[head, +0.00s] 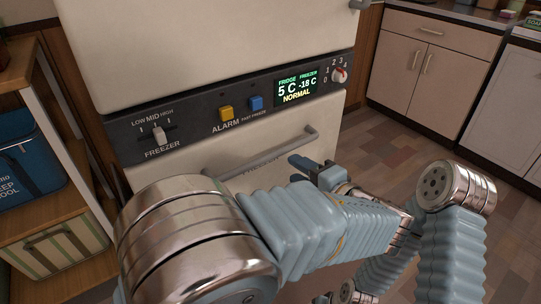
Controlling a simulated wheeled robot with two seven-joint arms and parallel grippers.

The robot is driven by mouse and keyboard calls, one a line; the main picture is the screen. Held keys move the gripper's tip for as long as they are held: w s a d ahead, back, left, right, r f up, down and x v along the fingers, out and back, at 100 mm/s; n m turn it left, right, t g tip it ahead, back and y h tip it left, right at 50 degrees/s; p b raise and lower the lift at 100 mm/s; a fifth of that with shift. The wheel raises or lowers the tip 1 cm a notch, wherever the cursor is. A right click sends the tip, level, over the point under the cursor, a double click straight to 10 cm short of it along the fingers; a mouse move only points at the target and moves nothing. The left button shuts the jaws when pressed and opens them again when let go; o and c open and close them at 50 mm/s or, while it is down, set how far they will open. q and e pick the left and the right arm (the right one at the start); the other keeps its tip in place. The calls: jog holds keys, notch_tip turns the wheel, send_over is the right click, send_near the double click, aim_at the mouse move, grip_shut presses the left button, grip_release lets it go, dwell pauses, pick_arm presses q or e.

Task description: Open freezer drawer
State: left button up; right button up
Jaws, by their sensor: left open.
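The freezer drawer (188,160) is the cream front below the dark control panel, and it looks shut. Its grey bar handle (262,153) slants across the upper part of the drawer front. My left arm reaches across the drawer and hides much of its lower part. My left gripper (312,168) is open, close to the right part of the handle and just below it in the picture. I cannot tell whether a finger touches the handle; nothing shows between the fingers. My right arm shows at the lower right, but its gripper does not show.
The control panel (190,122) has a slider, yellow and blue buttons, a lit display (297,87) and a red-and-white knob. A wooden shelf (62,210) with a blue cooler (25,150) stands close on the left. Cabinets (425,62) stand back right, with open floor (390,130) before them.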

aim_at(275, 157)
pick_arm(q)
jog(key=x, duration=1)
jog(key=shift+f, duration=0.1)
grip_shut()
